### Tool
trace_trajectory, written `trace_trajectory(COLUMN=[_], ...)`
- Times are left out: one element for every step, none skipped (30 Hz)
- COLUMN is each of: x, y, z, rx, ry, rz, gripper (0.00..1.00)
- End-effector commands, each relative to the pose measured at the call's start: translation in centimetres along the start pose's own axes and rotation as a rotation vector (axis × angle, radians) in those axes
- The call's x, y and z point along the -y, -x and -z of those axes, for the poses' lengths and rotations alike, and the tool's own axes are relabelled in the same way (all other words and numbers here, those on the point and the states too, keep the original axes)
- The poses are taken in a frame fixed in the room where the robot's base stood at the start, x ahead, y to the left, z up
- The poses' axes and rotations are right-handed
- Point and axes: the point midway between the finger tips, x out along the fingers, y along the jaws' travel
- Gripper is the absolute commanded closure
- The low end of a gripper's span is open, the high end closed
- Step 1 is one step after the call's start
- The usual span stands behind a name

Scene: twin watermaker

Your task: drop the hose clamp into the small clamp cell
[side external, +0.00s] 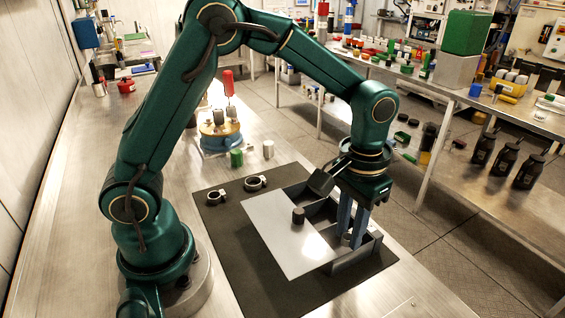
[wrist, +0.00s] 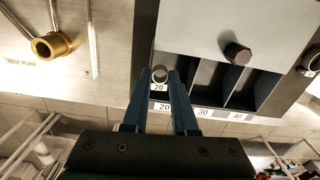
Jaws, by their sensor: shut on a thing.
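The small hose clamp (wrist: 160,73) is a grey ring with a white "20" tag, between my gripper's fingertips (wrist: 160,78) in the wrist view. My gripper is shut on it with two blue fingers. In the side external view my gripper (side external: 352,234) points down at the near right part of the divided tray (side external: 362,262). The tray's front labels read 20 (wrist: 167,107), 30 and 40. The clamp is over the 20 end, the small cell, which the fingers partly hide. I cannot tell its exact height over the cell.
A grey lid panel (side external: 278,238) with a dark knob (side external: 298,215) covers part of the tray. Two larger clamps (side external: 216,197) (side external: 256,183) lie on the dark mat (side external: 258,279). A pump with a red-handled tool (side external: 221,133) stands behind. The near bench is clear.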

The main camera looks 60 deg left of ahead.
Motion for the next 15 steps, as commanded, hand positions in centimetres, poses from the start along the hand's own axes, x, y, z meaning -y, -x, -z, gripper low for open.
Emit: trace_trajectory(x=[0.02,0.02,0.02,0.01,0.02,0.02,0.02,0.02,0.02,0.02,0.02,0.02,0.02,0.02,0.01], y=[-0.32,-0.44,-0.56,-0.62,-0.67,-0.7,-0.71,-0.7,-0.7,-0.69,-0.69,-0.68,-0.68,-0.68,-0.67], z=[-0.04,-0.03,-0.02,-0.01,-0.01,-0.01,-0.01,-0.01,-0.01,-0.01,-0.01,0.0,0.0,0.0,0.0], rx=[0.002,0.002,0.001,0.001,0.001,0.0,0.0,0.0,0.0,0.0,0.0,0.0,0.0,0.0,0.0], ry=[0.0,0.0,0.0,0.0,0.0,0.0,0.0,0.0,0.0,0.0,0.0,0.0,0.0,0.0,0.0], rz=[0.001,0.001,0.0,0.0,0.0,0.0,0.0,0.0,0.0,0.0,0.0,0.0,0.0,0.0,0.0], gripper=[1.0,1.0,1.0,1.0,1.0,1.0,1.0,1.0,1.0,1.0,1.0,1.0,0.63,0.51,0.39])
